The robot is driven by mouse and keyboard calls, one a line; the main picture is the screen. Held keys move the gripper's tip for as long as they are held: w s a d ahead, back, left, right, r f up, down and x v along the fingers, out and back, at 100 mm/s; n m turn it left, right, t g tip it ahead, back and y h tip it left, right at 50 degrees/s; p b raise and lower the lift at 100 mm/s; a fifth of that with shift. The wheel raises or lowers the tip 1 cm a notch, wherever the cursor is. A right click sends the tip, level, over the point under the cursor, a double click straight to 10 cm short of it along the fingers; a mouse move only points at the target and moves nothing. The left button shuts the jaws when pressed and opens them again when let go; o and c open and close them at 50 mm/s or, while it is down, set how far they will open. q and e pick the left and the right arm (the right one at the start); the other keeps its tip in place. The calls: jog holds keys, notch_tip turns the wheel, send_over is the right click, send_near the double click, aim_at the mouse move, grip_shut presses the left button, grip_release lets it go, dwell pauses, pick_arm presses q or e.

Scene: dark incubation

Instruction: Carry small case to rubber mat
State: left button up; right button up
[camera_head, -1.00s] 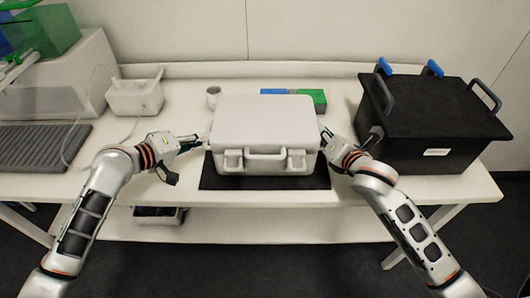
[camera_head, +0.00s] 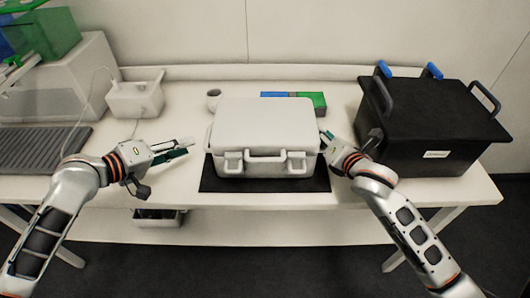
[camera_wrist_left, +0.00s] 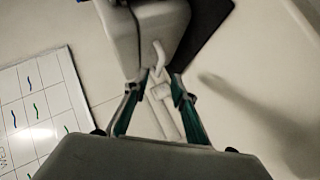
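The small case (camera_head: 265,127), pale grey with a front handle and two latches, lies flat on the black rubber mat (camera_head: 265,186). The mat shows in front of and beside it. My left gripper (camera_head: 188,147) is left of the case, apart from it and empty. In the left wrist view its fingers (camera_wrist_left: 157,92) are spread, with a pale body (camera_wrist_left: 150,28) that looks like the case beyond them. My right gripper (camera_head: 326,136) is at the right side of the case. Its fingertips are too small and partly hidden to show whether they grip.
A black box (camera_head: 435,125) with handles stands at the right of the table. A small cup (camera_head: 213,97) and blue and green blocks (camera_head: 312,97) are behind the case. A white bin (camera_head: 135,98) and a ribbed grey plate (camera_head: 38,149) are at the left.

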jog(key=shift+r, duration=0.2)
pick_arm(q)
jog(key=shift+s+a+r, duration=0.15)
jog(key=shift+s+a, duration=0.1)
pick_arm(e)
notch_tip(320, 180, up, 10)
jog(key=shift+f, duration=0.2)
pick_arm(q)
jog(key=shift+s, duration=0.1)
pick_arm(e)
jog(key=shift+s, duration=0.1)
